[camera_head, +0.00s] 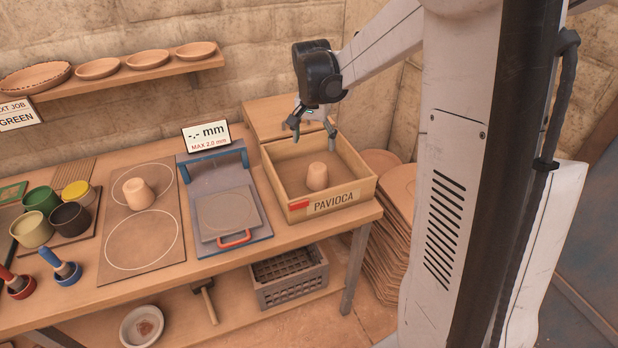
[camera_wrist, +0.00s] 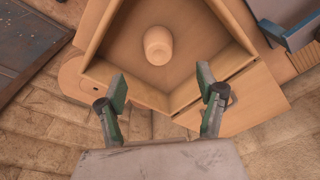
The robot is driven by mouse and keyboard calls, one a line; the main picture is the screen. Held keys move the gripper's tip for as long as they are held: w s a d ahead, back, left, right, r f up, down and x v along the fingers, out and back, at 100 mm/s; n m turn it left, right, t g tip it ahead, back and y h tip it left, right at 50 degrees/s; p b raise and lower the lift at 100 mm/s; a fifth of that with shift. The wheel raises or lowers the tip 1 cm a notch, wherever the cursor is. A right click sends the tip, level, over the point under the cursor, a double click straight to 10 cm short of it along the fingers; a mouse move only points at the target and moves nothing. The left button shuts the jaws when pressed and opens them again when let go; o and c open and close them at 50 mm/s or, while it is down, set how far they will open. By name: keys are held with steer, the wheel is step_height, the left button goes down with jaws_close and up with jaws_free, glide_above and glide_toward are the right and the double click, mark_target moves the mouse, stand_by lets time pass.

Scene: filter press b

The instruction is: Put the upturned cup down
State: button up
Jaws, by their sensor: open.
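An upturned clay cup (camera_head: 317,176) stands inside the wooden box labelled PAVIOCA (camera_head: 368,186), apart from its walls. The cup also shows in the wrist view (camera_wrist: 158,45), beyond my fingertips. A second upturned cup (camera_head: 139,193) stands in the upper white circle of the brown board (camera_head: 150,222). My gripper (camera_head: 313,137) is open and empty above the PAVIOCA box. In the wrist view its two green-padded fingers (camera_wrist: 168,93) are spread wide, with the box floor between them.
A press with a blue frame and red handle (camera_head: 237,239) stands left of the box. Coloured pots (camera_head: 33,230) and stamps (camera_head: 64,267) are at the left. A small display (camera_head: 206,136) stands behind the press. A shelf with clay dishes (camera_head: 147,59) hangs above. Stacked discs (camera_head: 394,220) stand right.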

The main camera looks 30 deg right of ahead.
steer(key=s+a+r+n+t, duration=0.2)
steer(key=s+a, duration=0.3)
steer(key=s, duration=0.3)
steer(key=s+a+r+n+t, duration=0.2)
steer(key=s+a+r+n, duration=0.1)
steer(key=s, duration=0.5)
steer(key=s+a+r+n+t+y, duration=0.1)
steer(key=s+a+r+n, duration=0.2)
steer(key=s+a, duration=0.4)
steer(key=shift+s+a+r+n+t, duration=0.35)
steer(key=shift+s+n, duration=0.35)
steer(key=shift+s, duration=0.4)
steer(key=shift+f, duration=0.15)
step_height(320, 180, down, 4)
steer(key=b, duration=0.4)
